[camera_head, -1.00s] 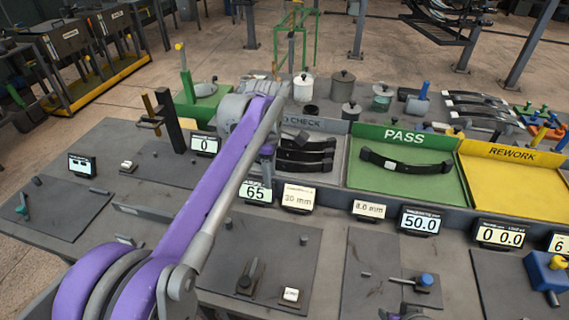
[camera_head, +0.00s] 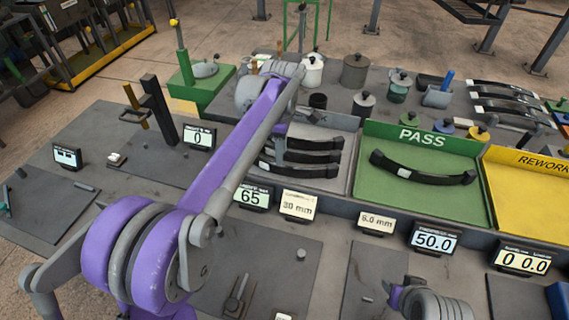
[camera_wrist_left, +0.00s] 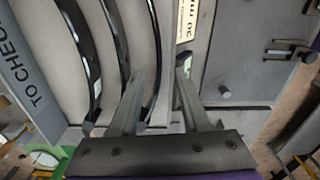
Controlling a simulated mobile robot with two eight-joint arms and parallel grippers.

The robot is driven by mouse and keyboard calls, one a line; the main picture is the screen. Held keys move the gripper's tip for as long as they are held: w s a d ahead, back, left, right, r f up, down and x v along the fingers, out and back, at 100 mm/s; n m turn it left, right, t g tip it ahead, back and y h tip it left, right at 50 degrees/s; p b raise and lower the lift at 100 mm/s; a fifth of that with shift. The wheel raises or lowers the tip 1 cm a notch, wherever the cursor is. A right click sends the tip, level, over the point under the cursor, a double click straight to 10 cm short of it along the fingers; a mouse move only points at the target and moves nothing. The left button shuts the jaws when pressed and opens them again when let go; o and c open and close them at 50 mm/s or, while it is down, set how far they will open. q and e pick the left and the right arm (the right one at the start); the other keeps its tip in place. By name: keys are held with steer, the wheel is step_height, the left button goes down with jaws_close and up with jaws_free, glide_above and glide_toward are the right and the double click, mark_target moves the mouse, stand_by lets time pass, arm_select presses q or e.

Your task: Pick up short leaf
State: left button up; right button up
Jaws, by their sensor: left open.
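Three dark curved leaves (camera_head: 312,157) lie in the grey TO CHECK tray (camera_head: 342,121), partly hidden behind my left arm. Which one is the short leaf I cannot tell. In the left wrist view the leaves run side by side, with the near leaf (camera_wrist_left: 156,62) passing between the fingers of my open left gripper (camera_wrist_left: 161,75). I cannot tell whether the fingers touch it. In the head view the left gripper is mostly hidden behind the arm. Part of my right arm shows at the bottom edge; its jaw state is unclear.
A longer leaf (camera_head: 425,173) lies in the green PASS tray (camera_head: 388,196). The yellow REWORK tray (camera_head: 530,206) is right of it. Displays (camera_head: 435,239) and label cards line the front of the trays. Several leaves (camera_head: 505,96) and lidded pots (camera_head: 356,70) stand behind.

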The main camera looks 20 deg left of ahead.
mark_target(283, 175)
arm_select(q)
steer(key=shift+s+f, duration=0.15)
steer(key=shift+f, duration=0.45)
steer(key=shift+w+d+f, duration=0.1)
steer(key=shift+w+f, duration=0.05)
steer(key=shift+f, duration=1.3)
steer(key=shift+w+d+f, duration=0.1)
steer(key=shift+f, duration=1.35)
jaws_close()
